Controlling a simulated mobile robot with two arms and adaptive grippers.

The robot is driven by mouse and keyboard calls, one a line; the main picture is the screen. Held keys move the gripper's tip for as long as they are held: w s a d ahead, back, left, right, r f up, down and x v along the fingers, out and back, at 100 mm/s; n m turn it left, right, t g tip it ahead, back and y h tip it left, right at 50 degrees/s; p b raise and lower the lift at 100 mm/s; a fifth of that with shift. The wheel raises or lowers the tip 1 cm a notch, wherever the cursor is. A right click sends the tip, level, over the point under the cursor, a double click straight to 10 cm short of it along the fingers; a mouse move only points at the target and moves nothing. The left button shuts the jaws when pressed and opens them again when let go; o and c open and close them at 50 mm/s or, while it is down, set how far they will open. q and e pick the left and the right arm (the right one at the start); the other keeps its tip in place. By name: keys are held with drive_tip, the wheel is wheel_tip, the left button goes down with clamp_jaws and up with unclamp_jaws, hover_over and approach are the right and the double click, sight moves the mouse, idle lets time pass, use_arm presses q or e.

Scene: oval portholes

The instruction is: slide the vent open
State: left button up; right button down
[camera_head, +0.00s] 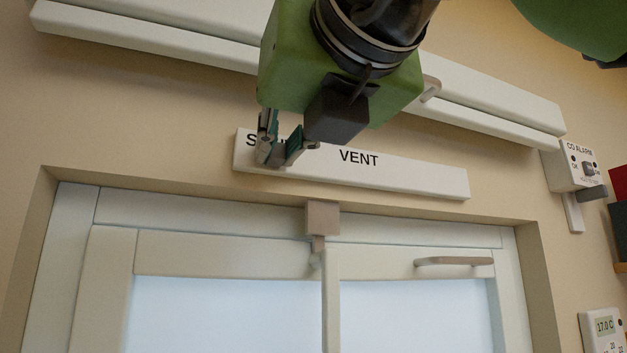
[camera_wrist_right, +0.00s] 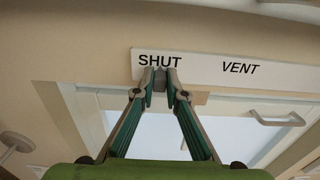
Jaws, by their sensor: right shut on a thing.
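The vent (camera_head: 415,174) is a long white bar on the wall above the window, printed VENT on its face. In the right wrist view the vent (camera_wrist_right: 290,72) also reads SHUT, at its left end; in the head view my gripper covers most of that word. My right gripper (camera_head: 277,157) is at the left part of the bar. In the wrist view its fingertips (camera_wrist_right: 160,82) are closed on a small grey knob (camera_wrist_right: 160,74) just under the word SHUT. The fingers hide most of the knob. My left gripper is not in view.
Below is a white-framed window (camera_head: 230,220) with a grey-beige handle (camera_head: 455,262) and a central latch (camera_head: 322,217). A long white rail (camera_head: 490,110) runs above the vent. A CO alarm (camera_head: 575,165) and a thermostat (camera_head: 603,328) are at the right.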

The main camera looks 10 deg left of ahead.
sight(364, 170)
drive_tip(key=w+d, duration=0.2)
drive_tip(key=d, duration=0.1)
drive_tip(key=w+d+b, duration=0.1)
drive_tip(key=w+d, duration=0.1)
drive_tip(key=d, duration=0.1)
drive_tip(key=w+d+b, duration=0.1)
drive_tip(key=w+d, duration=0.1)
drive_tip(key=d, duration=0.2)
drive_tip(key=shift+w, duration=0.4)
drive_tip(key=shift+s+r, duration=0.1)
drive_tip(key=c, duration=2.2)
unclamp_jaws()
drive_tip(key=shift+c, duration=0.2)
drive_tip(key=shift+o, duration=1)
drive_tip(key=shift+d, duration=0.2)
drive_tip(key=shift+s+d, duration=0.1)
drive_tip(key=shift+s, duration=0.25)
drive_tip(key=v, duration=1.1)
drive_tip(key=shift+d, duration=0.25)
drive_tip(key=shift+w, duration=0.1)
